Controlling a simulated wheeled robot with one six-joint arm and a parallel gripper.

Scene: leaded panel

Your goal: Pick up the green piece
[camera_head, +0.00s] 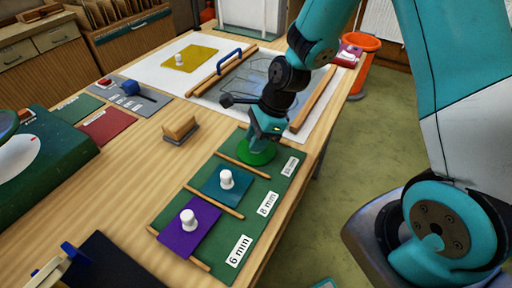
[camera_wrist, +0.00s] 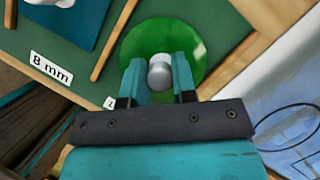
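The green piece is a round glassy green disc (camera_head: 257,152) with a white knob on top, at the far end of the dark green board. It also shows in the wrist view (camera_wrist: 188,40), with its white knob (camera_wrist: 160,72) between my two fingers. My gripper (camera_wrist: 160,78) points down over the disc, one finger on each side of the knob. The gap between fingers and knob is too small to tell whether they grip it. In the head view my gripper (camera_head: 262,138) hides the knob and part of the disc.
The dark green board (camera_head: 258,229) also holds a teal square (camera_head: 238,185) and a purple square (camera_head: 190,230) with white knobs, between wooden strips. A wooden block (camera_head: 180,127) stands left of it. A leaded panel (camera_head: 240,85) lies behind. Bare tabletop (camera_head: 135,165) lies to the left.

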